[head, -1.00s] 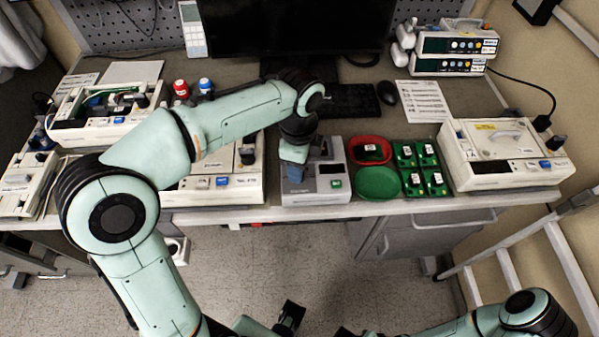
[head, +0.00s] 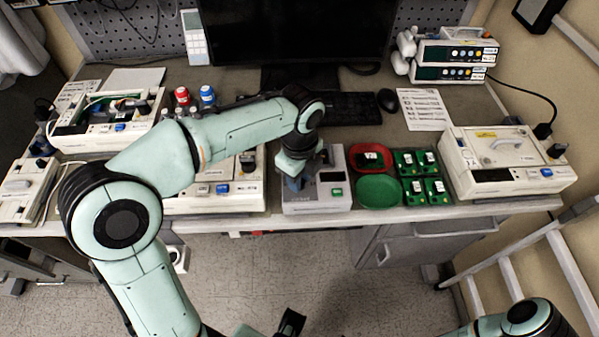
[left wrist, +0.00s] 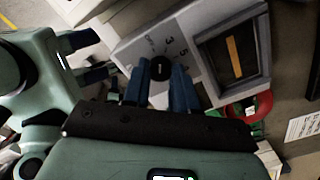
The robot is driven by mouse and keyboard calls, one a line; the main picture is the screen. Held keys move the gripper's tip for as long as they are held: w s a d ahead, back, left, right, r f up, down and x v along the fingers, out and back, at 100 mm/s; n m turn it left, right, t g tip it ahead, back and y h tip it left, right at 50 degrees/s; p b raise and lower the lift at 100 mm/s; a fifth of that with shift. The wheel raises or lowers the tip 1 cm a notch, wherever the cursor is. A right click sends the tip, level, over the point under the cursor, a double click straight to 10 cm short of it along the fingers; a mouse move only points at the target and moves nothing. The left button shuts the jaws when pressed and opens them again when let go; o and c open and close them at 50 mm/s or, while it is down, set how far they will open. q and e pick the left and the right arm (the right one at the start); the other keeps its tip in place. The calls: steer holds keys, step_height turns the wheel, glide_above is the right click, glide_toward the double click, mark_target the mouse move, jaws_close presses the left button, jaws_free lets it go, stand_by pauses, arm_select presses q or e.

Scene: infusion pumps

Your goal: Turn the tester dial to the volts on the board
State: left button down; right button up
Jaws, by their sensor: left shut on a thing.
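The grey tester (head: 318,205) stands at the table's front edge, with a dark display (head: 330,177) and a green button. In the left wrist view its black round dial (left wrist: 160,68) has printed numbers around it, among them 3 and 5. My left gripper (head: 296,180) is over the tester's left part and hides the dial in the head view. Its blue fingers (left wrist: 160,84) are shut on the dial from both sides. A dark board with a white label (head: 371,158) lies in the red tray; the label is too small to read. My right gripper (left wrist: 84,58) shows with fingers apart, empty.
A green round tray (head: 380,192) and several green boards (head: 424,176) are right of the tester. White pumps stand on both sides, one at right (head: 505,160). A printed sheet (head: 422,110), keyboard (head: 345,107) and monitor are behind.

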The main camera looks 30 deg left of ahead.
arm_select(q)
steer(key=m, duration=0.2)
steer(key=m+p, duration=0.1)
steer(key=m, duration=0.1)
steer(key=m+p, duration=0.1)
steer(key=shift+w+r+m, duration=0.1)
steer(key=shift+r+m, duration=0.15)
steer(key=shift+m, duration=0.15)
steer(key=m+p, duration=0.2)
steer(key=m, duration=0.3)
steer(key=shift+m+p, duration=0.3)
steer(key=c, duration=1)
jaws_free()
steer(key=shift+f, duration=0.1)
steer(key=shift+c, duration=0.2)
steer(key=shift+d, duration=0.1)
arm_select(e)
steer(key=r, duration=0.1)
steer(key=w+r, duration=0.1)
steer(key=r, duration=0.1)
steer(key=w+r, duration=0.1)
steer(key=r, duration=0.1)
steer(key=shift+w+r, duration=0.1)
steer(key=shift+r, duration=0.1)
